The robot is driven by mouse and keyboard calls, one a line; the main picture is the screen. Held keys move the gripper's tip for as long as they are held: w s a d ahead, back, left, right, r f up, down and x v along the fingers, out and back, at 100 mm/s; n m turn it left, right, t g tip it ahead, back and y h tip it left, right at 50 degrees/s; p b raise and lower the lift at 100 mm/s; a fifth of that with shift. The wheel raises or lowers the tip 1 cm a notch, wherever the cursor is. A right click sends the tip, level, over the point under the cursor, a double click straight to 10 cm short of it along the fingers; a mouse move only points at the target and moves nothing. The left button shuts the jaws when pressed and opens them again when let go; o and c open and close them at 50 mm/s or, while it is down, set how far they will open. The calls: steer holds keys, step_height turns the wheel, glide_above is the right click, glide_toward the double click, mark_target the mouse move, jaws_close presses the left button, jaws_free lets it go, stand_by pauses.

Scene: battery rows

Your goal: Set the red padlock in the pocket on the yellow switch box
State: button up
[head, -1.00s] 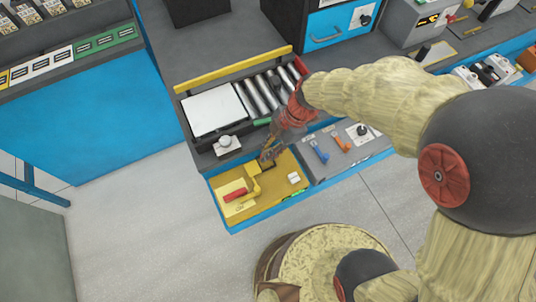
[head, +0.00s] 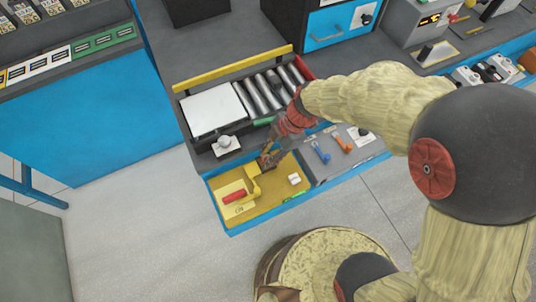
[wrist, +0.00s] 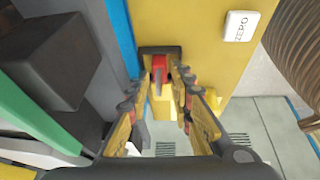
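The yellow switch box (head: 272,202) is at the front of the bench in the head view, with a red handle (head: 233,196) on its white plate. Its yellow top also fills the upper right of the wrist view (wrist: 205,65). A dark-rimmed pocket (wrist: 174,50) shows at upper middle there. The small red padlock (wrist: 159,66) appears inside the pocket's rim; how deep it sits I cannot tell. My gripper (wrist: 160,88) points at the pocket with its fingers apart, one on each side of the padlock, with gaps visible. In the head view my gripper (head: 267,160) hides the pocket area.
A yellow lever (head: 254,186) stands close to my fingers. A white ZERO button (head: 294,179) is to the right. A white knob (head: 226,145), a white plate (head: 212,112) and several metal cylinders (head: 262,95) lie behind. Blue and orange levers (head: 321,153) are to the right.

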steer(key=p+v, duration=0.4)
steer(key=v, duration=0.9)
steer(key=s+d+r+m+t+h, duration=0.2)
steer(key=d+r+m, duration=0.6)
steer(key=m, duration=0.4)
steer(key=s+d+r+m+t+h, duration=0.2)
steer(key=s+d+r+m+t, duration=0.3)
steer(key=m, duration=0.7)
steer(key=s+d+r, duration=0.2)
steer(key=d+r, duration=0.2)
steer(key=d, duration=0.1)
steer(key=shift+s+r, duration=0.2)
steer(key=shift+r, duration=0.15)
steer(key=shift+a, duration=0.1)
